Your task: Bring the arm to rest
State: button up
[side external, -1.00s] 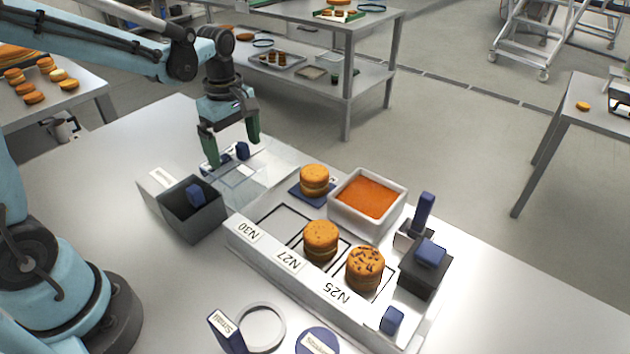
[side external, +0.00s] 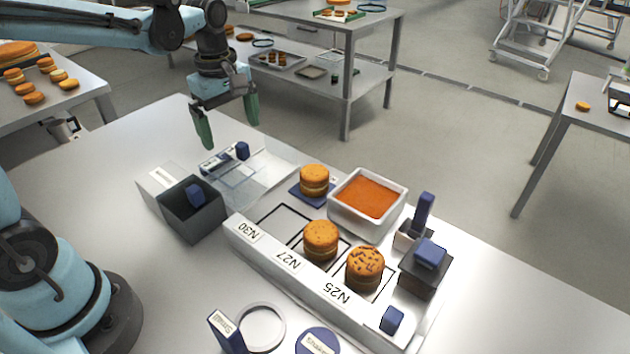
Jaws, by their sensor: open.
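My gripper (side external: 228,122) has two green fingers. They are spread apart with nothing between them. It hangs above the back left of the table (side external: 110,180), over the clear flat piece (side external: 250,180) with a blue knob. The gripper is apart from everything on the table. My arm reaches in from the upper left.
A white tray (side external: 270,262) labelled N30, N27 and N25 holds two filled rounds (side external: 321,240) (side external: 365,268); the N30 place is empty. Another round (side external: 314,180) sits on a blue square behind. Nearby are an orange-filled bin (side external: 369,197), a grey box (side external: 193,212) and blue-handled tools (side external: 424,213).

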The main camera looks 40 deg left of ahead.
jog(key=s+d+m+t, duration=0.5)
jog(key=s+m+t, duration=0.1)
jog(key=m, duration=1)
jog(key=shift+s+d+r+m+t, duration=0.15)
jog(key=shift+s+d+m+t, duration=0.2)
jog(key=shift+s, duration=0.35)
